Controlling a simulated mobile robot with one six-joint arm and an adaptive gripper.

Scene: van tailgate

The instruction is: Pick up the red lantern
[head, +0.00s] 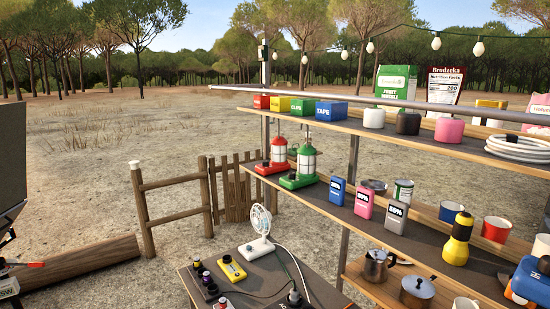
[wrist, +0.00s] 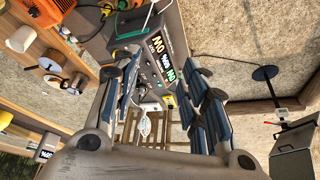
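The red lantern (head: 278,152) stands upright on the middle shelf of the rack in the head view, at its left end, with a red base and a pale glassy body. A similar green lantern (head: 306,160) stands just to its right and in front. My gripper (wrist: 166,85) shows in the wrist view with its two dark-padded fingers spread wide apart and nothing held between them. I cannot make out the red lantern in the wrist view, and I cannot tell the gripper's distance from it.
Blue, pink and grey packs (head: 364,205) stand right of the lanterns. A pole (head: 370,105) runs in front of the upper shelf. A low table (head: 262,285) holds a white fan (head: 259,226) and cables. Open dirt ground and a wooden fence (head: 175,182) lie left.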

